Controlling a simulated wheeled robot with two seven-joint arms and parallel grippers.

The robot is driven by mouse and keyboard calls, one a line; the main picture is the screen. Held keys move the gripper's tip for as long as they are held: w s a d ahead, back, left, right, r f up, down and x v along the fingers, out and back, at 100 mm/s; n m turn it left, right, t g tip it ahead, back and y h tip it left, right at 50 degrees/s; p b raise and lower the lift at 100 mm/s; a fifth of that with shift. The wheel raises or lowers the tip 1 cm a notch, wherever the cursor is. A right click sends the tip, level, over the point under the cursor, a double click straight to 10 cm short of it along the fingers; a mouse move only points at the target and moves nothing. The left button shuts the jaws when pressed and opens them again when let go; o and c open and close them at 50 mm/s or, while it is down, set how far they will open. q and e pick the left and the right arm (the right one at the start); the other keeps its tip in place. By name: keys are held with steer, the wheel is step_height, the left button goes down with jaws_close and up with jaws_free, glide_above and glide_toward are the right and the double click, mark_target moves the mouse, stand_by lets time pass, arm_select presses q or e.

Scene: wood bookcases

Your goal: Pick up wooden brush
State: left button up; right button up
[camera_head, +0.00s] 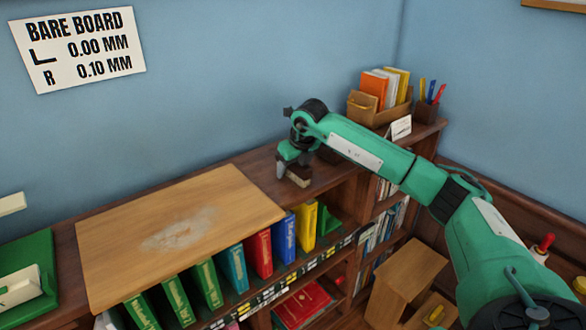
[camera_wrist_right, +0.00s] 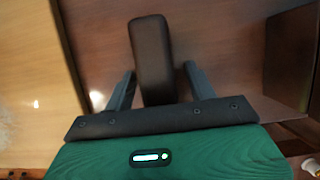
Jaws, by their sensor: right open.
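The wooden brush (camera_wrist_right: 150,45) shows in the right wrist view as a dark brown block with rounded corners. It also shows in the head view (camera_head: 299,179), small and partly covered by my gripper, on the bookcase top right of the pale board. My right gripper (camera_wrist_right: 158,70) is open. Its two fingers stand on either side of the brush's near part in the wrist view, with a gap visible at each side. In the head view the right gripper (camera_head: 288,166) points down at the brush. Whether the fingers touch it cannot be told. My left gripper is not in view.
A pale wooden board (camera_head: 120,235) with a whitish smudge lies left of the brush. A dark box (camera_wrist_right: 292,55) stands to the right in the wrist view. A book holder (camera_head: 372,118) and pen cup (camera_head: 425,112) stand farther right. Colored binders (camera_head: 258,254) fill the shelf below.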

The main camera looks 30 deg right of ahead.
steer(key=c, duration=1.1)
steer(key=shift+r, duration=0.1)
steer(key=shift+r+p, duration=0.2)
steer(key=shift+p, duration=0.15)
steer(key=shift+r, duration=0.2)
step_height(320, 180, up, 20)
steer(key=b, duration=0.5)
steer(key=shift+f, duration=0.25)
